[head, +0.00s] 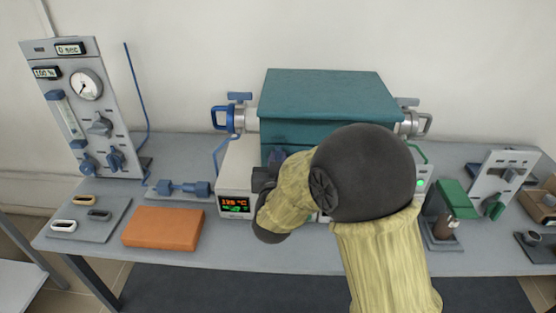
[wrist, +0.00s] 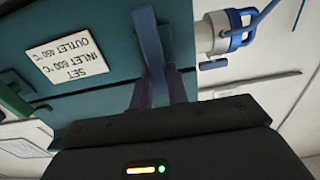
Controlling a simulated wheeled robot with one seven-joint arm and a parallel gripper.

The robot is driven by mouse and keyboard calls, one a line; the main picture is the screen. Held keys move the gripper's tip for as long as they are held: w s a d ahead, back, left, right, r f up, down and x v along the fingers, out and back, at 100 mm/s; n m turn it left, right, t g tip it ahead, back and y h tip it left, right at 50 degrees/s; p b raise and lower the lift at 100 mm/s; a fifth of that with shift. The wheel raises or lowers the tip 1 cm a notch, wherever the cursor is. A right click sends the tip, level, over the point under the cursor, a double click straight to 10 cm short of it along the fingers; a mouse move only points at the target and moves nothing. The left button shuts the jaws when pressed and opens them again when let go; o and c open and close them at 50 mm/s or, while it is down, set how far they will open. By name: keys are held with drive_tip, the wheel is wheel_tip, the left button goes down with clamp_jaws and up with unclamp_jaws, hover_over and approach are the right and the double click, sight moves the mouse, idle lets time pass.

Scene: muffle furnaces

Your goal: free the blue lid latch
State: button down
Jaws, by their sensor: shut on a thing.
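The teal furnace (head: 325,95) stands on the bench with its lid down. The blue lid latch (wrist: 149,35) is a flat blue strap on the furnace front in the wrist view. My gripper (wrist: 158,85) has its two fingers on either side of the latch's end and is shut on it. In the head view my gripper (head: 264,180) is at the furnace front, and my arm hides much of that front. A white label (wrist: 67,57) reading SET, INLET 600 °C, OUTLET 450 °C is beside the latch.
A blue-handled fitting (head: 232,117) sticks out at the furnace's left end. An orange block (head: 163,229) and a grey tray (head: 92,219) lie to the left. A gauge panel (head: 82,105) stands at the back left. A green-topped stand (head: 455,199) is at right.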

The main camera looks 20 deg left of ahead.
drive_tip(key=shift+d+f+m+b, duration=0.1)
drive_tip(key=shift+f+m+b, duration=0.05)
drive_tip(key=shift+m+b, duration=0.3)
drive_tip(key=m+b, duration=0.5)
drive_tip(key=b, duration=0.2)
drive_tip(key=d+f+m+b, duration=0.1)
drive_tip(key=m+b, duration=0.5)
drive_tip(key=b, duration=0.1)
drive_tip(key=d+f+m+b, duration=0.1)
drive_tip(key=m+b, duration=0.5)
drive_tip(key=b, duration=0.2)
drive_tip(key=shift+w+d+f, duration=0.1)
drive_tip(key=shift+w+f, duration=0.1)
drive_tip(key=shift+w, duration=0.05)
drive_tip(key=shift+m, duration=0.25)
drive_tip(key=c, duration=1.4)
unclamp_jaws()
drive_tip(key=shift+o, duration=0.2)
drive_tip(key=shift+r, duration=0.1)
